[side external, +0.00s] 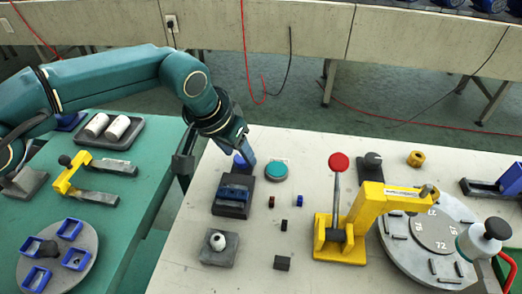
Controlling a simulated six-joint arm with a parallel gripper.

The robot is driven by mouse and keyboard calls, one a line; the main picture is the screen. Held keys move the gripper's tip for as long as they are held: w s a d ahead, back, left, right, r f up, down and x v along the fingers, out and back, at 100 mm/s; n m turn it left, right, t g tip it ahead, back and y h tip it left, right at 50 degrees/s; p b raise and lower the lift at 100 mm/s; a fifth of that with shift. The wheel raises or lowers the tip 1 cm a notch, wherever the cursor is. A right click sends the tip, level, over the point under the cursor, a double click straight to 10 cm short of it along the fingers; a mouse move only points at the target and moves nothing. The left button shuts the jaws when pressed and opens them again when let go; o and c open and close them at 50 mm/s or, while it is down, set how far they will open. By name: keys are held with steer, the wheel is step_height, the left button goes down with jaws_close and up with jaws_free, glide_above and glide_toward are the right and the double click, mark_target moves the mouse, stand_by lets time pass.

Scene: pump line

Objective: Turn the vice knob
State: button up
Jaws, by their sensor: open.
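A small blue vice (234,193) sits on a dark block near the left edge of the pale table. A rounded blue part (239,160) shows just behind it, partly covered by my gripper; it may be the vice knob, but I cannot tell for sure. My gripper (215,162) is open at the table's back left, with one finger close to this blue part and the other out to the left. I cannot tell whether the finger touches it. Nothing shows between the fingers.
A teal button (276,170) stands close to the right of my gripper. A white ball knob (218,241) is in front. A yellow clamp (378,202) with a red-topped lever (338,162) and a round grey dial plate (455,261) fill the right. Small blocks lie mid-table.

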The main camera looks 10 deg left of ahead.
steer(key=shift+v, duration=1.5)
steer(key=shift+r, duration=0.1)
